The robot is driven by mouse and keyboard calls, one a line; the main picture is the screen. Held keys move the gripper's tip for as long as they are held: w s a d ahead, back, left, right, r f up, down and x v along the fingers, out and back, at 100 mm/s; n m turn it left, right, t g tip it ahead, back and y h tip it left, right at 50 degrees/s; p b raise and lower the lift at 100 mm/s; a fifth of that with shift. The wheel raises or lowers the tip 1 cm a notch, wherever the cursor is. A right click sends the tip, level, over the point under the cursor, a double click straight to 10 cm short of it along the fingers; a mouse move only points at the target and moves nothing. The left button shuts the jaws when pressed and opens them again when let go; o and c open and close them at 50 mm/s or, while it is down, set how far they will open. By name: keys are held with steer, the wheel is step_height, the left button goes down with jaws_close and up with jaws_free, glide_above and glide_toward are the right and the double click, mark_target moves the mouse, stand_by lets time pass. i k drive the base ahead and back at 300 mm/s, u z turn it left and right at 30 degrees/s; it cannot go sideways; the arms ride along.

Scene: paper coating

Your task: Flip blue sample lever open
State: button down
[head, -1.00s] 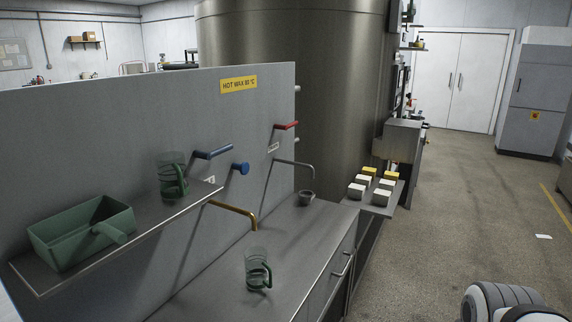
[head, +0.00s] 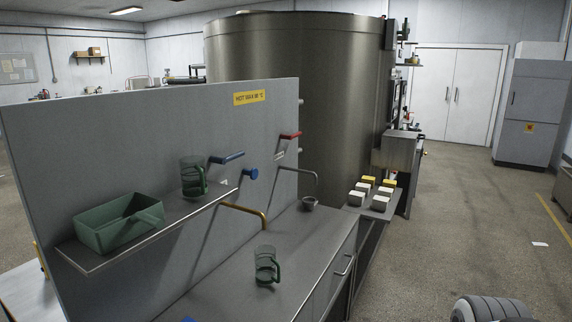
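A blue lever (head: 228,158) sticks out to the right from the upright grey panel (head: 150,130), above a metal shelf. A round blue knob (head: 250,174) sits just below and right of it. A brass spout (head: 243,209) comes out lower down and bends over the counter. A clear jug with a green handle (head: 266,265) stands on the counter, in front of that spout. My gripper's fingers are not in view. Only a rounded grey and white part of my arm shows at the bottom right, well away from the lever.
The shelf (head: 80,260) holds a green bin (head: 115,225) and a second green-handled jug (head: 192,178) close to the blue lever. A red lever (head: 291,135) and a grey spout over a small cup (head: 309,203) are further back. Open floor (head: 440,230) lies to the right.

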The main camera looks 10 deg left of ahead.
mark_target(216, 160)
steer(key=u, duration=0.2)
steer(key=i, duration=0.95)
steer(key=z, duration=0.2)
